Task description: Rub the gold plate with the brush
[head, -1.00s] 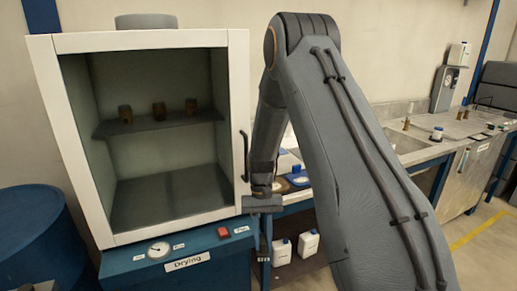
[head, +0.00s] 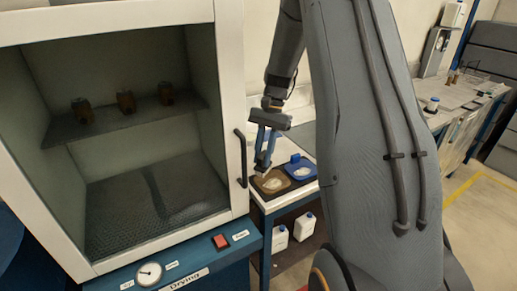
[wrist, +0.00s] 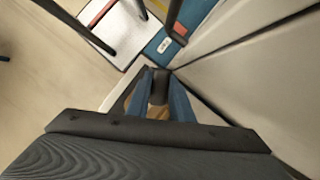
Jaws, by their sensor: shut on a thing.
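My gripper (head: 263,166) points down over a brown tray (head: 259,189) on a bench beside the white cabinet. The tray holds a pale, gold-toned round piece (head: 273,184), probably the gold plate. In the wrist view, my gripper's blue fingers (wrist: 160,76) are shut on a dark thing (wrist: 158,90), apparently the brush. A tan patch (wrist: 152,110) shows between the fingers; I cannot tell what it belongs to. In the head view the fingers mostly hide the held thing. I cannot tell whether it touches the plate.
A blue tray (head: 291,164) with a pale round piece lies right of the brown tray. The open-fronted drying cabinet (head: 229,80) stands close on the left, its black handle (head: 241,158) near my gripper. White bottles (head: 304,226) stand on the shelf below.

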